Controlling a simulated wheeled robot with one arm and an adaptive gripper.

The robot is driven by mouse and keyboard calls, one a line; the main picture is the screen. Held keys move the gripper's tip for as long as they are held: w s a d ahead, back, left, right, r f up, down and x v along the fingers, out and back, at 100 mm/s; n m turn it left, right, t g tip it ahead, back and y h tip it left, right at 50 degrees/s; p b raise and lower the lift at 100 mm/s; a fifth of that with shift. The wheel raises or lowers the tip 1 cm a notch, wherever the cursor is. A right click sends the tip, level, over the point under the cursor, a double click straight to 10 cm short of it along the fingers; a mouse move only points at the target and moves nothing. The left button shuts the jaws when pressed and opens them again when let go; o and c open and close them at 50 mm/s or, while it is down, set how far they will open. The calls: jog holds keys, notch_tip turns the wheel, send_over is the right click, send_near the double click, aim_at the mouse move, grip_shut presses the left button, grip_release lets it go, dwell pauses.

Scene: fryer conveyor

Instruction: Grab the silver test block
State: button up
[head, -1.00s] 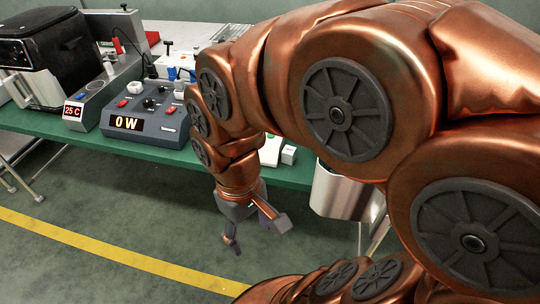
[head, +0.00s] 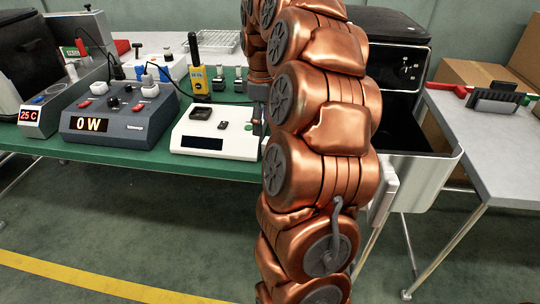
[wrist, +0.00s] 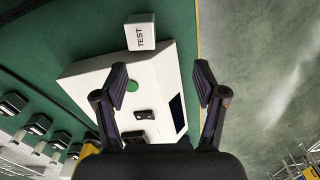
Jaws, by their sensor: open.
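The test block (wrist: 140,36) is a pale silver-white cube marked "TEST" in the wrist view. It sits on the green table top (wrist: 95,28) just beyond the end of a white device (wrist: 150,75). My gripper (wrist: 160,76) is open and empty above the white device, its two fingers spread. The block lies ahead of the fingertips, a little left of the middle, and is apart from them. In the head view my own arm hides the block and most of my gripper.
The white device (head: 215,140) stands right of the grey "0 W" unit (head: 115,122). A yellow meter (head: 201,84) and small black-and-silver pieces (head: 219,82) stand behind it. A metal bin (head: 424,190) and black fryer (head: 395,75) are right of my arm. Floor is free in front.

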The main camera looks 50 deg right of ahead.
jog(key=d, duration=0.1)
jog(key=d+f, duration=0.1)
jog(key=shift+d, duration=0.35)
jog(key=shift+d+f, duration=0.15)
jog(key=shift+f, duration=3.8)
grip_shut()
jog(key=shift+w, duration=0.1)
